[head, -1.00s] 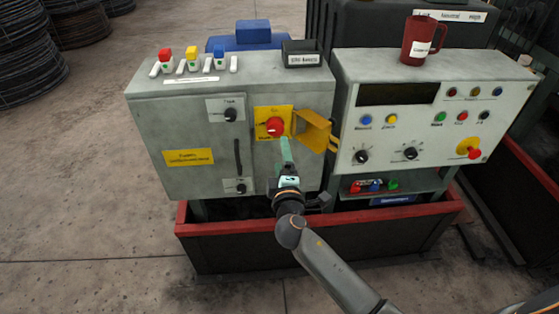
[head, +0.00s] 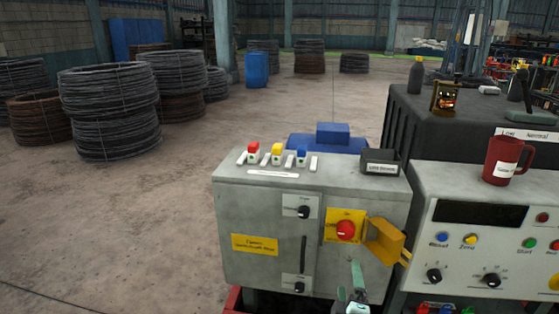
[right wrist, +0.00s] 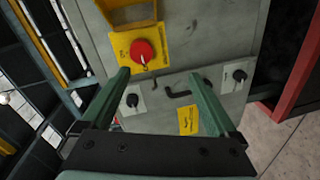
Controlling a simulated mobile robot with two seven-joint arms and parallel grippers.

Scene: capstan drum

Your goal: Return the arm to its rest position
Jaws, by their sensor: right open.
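My right gripper (head: 356,275) shows at the bottom edge of the head view, in front of the grey cabinet (head: 235,215) and below its red rotary knob (head: 345,230). In the right wrist view the two green fingers (right wrist: 160,78) stand wide apart with nothing between them. The red knob (right wrist: 142,52) on its yellow plate lies beyond the fingertips, apart from them. Most of my right arm is below the head view. My left gripper is in neither view.
A yellow hinged cover (head: 384,241) stands out from the cabinet right of the knob. A second control panel (head: 455,215) with a red mug (head: 502,159) on top is to the right. Wire coils (head: 108,110) stand far left. The floor (head: 140,210) at left is clear.

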